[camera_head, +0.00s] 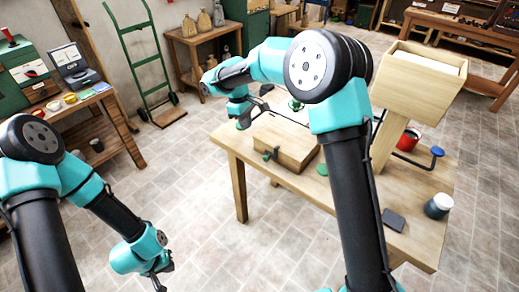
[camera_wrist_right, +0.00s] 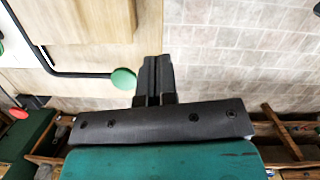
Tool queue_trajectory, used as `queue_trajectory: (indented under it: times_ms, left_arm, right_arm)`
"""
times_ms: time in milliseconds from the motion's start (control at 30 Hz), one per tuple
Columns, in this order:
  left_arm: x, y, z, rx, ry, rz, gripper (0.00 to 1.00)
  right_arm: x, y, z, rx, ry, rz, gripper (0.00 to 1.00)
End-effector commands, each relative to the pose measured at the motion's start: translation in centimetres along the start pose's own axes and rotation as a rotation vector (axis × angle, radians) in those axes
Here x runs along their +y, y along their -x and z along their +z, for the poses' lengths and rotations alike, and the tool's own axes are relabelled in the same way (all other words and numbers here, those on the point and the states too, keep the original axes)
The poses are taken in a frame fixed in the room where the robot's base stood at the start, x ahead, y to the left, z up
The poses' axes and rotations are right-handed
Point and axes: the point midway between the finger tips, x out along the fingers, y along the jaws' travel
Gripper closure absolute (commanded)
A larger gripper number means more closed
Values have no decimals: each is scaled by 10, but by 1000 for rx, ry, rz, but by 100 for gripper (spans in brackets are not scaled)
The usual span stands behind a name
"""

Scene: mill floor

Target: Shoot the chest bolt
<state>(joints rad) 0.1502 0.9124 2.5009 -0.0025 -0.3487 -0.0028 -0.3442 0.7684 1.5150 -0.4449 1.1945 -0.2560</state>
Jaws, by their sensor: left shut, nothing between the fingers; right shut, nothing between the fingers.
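A pale wooden chest (camera_head: 288,138) sits on the wooden table (camera_head: 232,160), its lid down. A dark bolt with a green knob (camera_head: 270,154) shows at its front. My right gripper (camera_wrist_right: 155,62) is shut and empty. In the right wrist view a round green knob (camera_wrist_right: 124,78) on a bent black bar lies just left of its fingers, apart from them in the picture; I cannot tell if this is the bolt's knob. In the head view my right arm crosses over the table and partly hides its far side. My left gripper (camera_head: 160,280) is shut and empty, low over the floor beside the table.
A tall wooden hopper (camera_head: 410,98) stands at the table's right, with a red bucket (camera_head: 408,139) and a blue-knobbed crank (camera_head: 437,151) beside it. A green disc (camera_head: 322,169), dark pad (camera_head: 394,220) and jar (camera_head: 438,206) are nearer.

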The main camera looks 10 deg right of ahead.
Motion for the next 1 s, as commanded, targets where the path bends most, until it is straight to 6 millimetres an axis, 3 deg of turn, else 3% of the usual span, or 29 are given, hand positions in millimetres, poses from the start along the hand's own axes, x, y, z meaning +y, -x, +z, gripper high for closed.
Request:
queue_trajectory:
  times_ms: [267, 767, 1000]
  left_arm:
    - [0, 0, 0, 0, 0, 0, 100]
    - [0, 0, 0, 0, 0, 0, 100]
    - [0, 0, 0, 0, 0, 0, 100]
  right_arm:
    - [0, -18, 0, -3, 0, -2, 100]
    - [0, -99, 1, -3, 0, -3, 100]
    - [0, -120, 25, -2, -1, -2, 100]
